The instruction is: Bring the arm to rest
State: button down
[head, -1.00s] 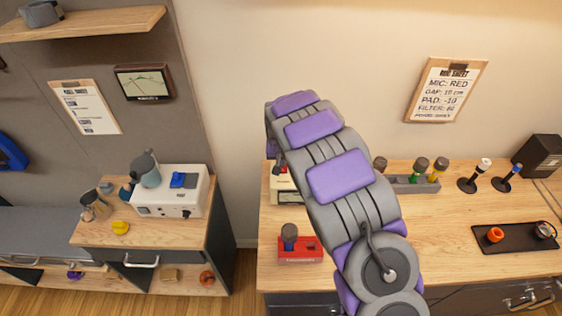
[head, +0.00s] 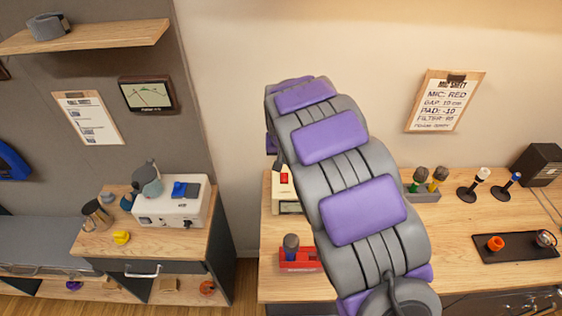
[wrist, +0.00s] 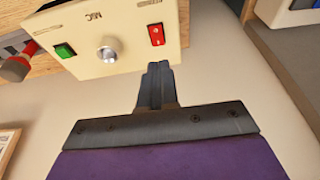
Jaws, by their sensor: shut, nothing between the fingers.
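My arm, grey with purple pads, rises through the middle of the head view, and its far end hides part of the desk. My gripper (wrist: 155,84) shows in the wrist view with its dark fingers together and nothing between them. The fingertips lie just below the lower edge of a cream box (wrist: 110,40) in that picture. The box has a green switch, a silver knob and a red switch. I cannot tell how far the fingers are from it. The box also shows in the head view (head: 283,188), left of my arm and partly hidden.
The right desk (head: 450,225) bears a red holder (head: 299,259) with a microphone, a grey rack (head: 425,196) of microphones, two microphone stands and a black tray (head: 515,249). A white machine (head: 170,205) stands on the left cabinet. A gap separates the two pieces of furniture.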

jog(key=shift+s+v, duration=0.2)
jog(key=shift+v, duration=0.85)
jog(key=shift+a, duration=0.15)
jog(key=s+d+r+g+b, duration=0.15)
jog(key=s+d, duration=0.25)
jog(key=s, duration=0.5)
jog(key=s+d+r+g+b, duration=0.15)
jog(key=s+d, duration=0.25)
jog(key=s, duration=0.5)
jog(key=s+d+b, duration=0.2)
jog(key=s+d, duration=0.2)
jog(key=s, duration=0.6)
jog(key=s+d+f+g+b, duration=0.1)
jog(key=s+f+g+b, duration=0.1)
jog(key=s, duration=1.3)
jog(key=shift+s+d+f, duration=0.15)
jog(key=shift+s+f, duration=0.25)
